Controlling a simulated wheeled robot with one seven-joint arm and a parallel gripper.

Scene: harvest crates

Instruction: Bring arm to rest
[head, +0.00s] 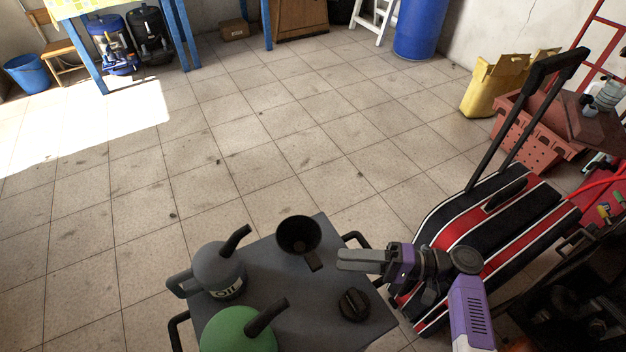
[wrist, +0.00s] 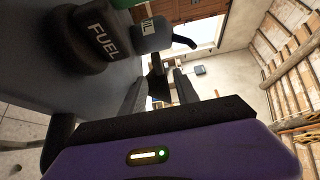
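My gripper (head: 340,261) is stretched out to the left over the right part of a dark grey cart top (head: 318,325). In the wrist view its two fingers (wrist: 160,82) stand apart, and I see nothing held between them. A black funnel-like cup (head: 298,234) is at the cart's far edge, left of my fingertips.
On the cart are a grey oil can (head: 219,270) and a green can (head: 238,330), both with black spouts. A red and black wheeled bag (head: 490,232) is close on the right, with a red crate (head: 535,138) beyond. Tiled floor ahead is clear.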

